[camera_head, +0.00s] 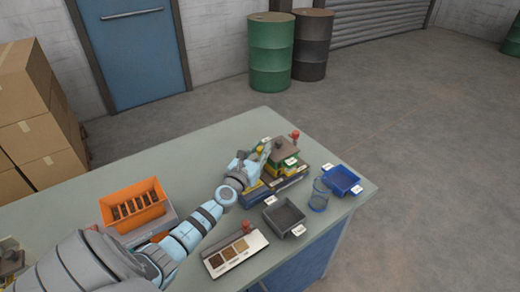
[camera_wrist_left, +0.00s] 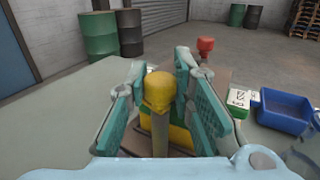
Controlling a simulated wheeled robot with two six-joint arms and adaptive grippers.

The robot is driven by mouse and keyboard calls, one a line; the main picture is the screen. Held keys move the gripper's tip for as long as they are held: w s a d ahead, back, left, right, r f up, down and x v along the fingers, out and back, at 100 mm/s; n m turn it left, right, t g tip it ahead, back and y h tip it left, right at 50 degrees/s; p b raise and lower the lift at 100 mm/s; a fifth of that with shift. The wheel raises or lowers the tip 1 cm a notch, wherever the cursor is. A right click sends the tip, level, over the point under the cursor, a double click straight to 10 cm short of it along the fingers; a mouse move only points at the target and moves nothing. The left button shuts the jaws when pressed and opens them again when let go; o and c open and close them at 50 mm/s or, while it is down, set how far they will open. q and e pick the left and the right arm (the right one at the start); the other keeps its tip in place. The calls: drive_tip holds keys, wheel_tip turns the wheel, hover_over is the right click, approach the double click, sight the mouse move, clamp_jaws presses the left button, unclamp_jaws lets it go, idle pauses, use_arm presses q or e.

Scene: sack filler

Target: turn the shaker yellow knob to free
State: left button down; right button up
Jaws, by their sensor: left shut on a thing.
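The yellow knob (camera_wrist_left: 159,90) stands upright between the two teal fingers of my left gripper (camera_wrist_left: 160,105) in the left wrist view. The gripper is shut on the knob, with a finger along each side. The shaker (camera_head: 286,151), a green and yellow machine with a brown top, stands near the far edge of the table in the head view. There my left gripper (camera_head: 262,152) is at its left side, and the knob is hidden. My right gripper is not in view.
A red knob (camera_head: 295,134) stands behind the shaker. A blue bin (camera_head: 341,188), a wire-like blue cup (camera_head: 319,195), a dark tray (camera_head: 284,226) and a sample tray (camera_head: 236,262) lie on the right. An orange bin (camera_head: 113,209) is at left. The table's far left (camera_head: 150,160) is clear.

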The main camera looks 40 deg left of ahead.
use_arm(q)
drive_tip(key=y+p, duration=0.1)
drive_tip(key=n+y, duration=0.1)
drive_tip(key=n+g+y+p, duration=0.1)
drive_tip(key=shift+d+r+y+p, duration=0.15)
drive_tip(key=shift+r+y+p, duration=0.1)
drive_tip(key=shift+y+p, duration=0.1)
drive_tip(key=shift+f+n+g+y, duration=0.2)
drive_tip(key=shift+n+g+y, duration=0.2)
drive_tip(key=shift+n+y, duration=0.2)
drive_tip(key=c, duration=1.4)
unclamp_jaws()
drive_tip(key=shift+s+f, duration=0.1)
drive_tip(key=shift+s, duration=0.05)
drive_tip(key=v, duration=1.1)
drive_tip(key=shift+s, duration=0.25)
